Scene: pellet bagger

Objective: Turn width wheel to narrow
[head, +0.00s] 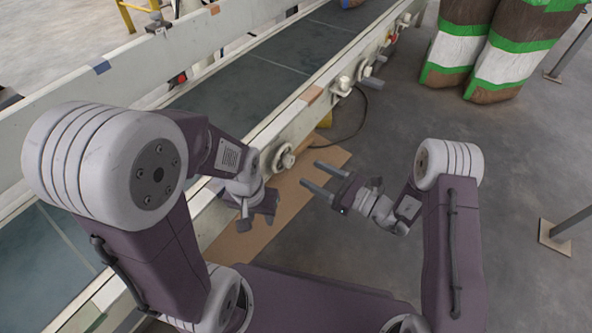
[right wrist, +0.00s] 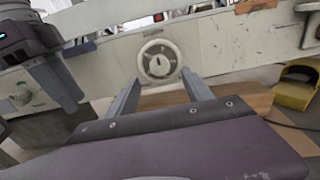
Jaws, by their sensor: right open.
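The width wheel (head: 283,156) is a pale round handwheel on the side of the conveyor frame. In the right wrist view the wheel (right wrist: 159,60) shows face-on, just beyond my fingertips and centred between them. My right gripper (head: 311,176) is open and empty, its two fingers pointing left toward the wheel with a gap between. It also shows in the right wrist view (right wrist: 160,84). My left gripper (head: 258,212) hangs beside the conveyor rail, left of and nearer than the wheel; its fingers are partly hidden, so its opening is unclear.
The conveyor belt (head: 262,85) runs diagonally behind its side rail. More knobs (head: 343,84) sit farther along the rail. A cardboard sheet (head: 262,232) lies on the floor below. A yellow pedal guard (right wrist: 297,88) stands right of the wheel. Striped sacks (head: 457,45) stand at the back right.

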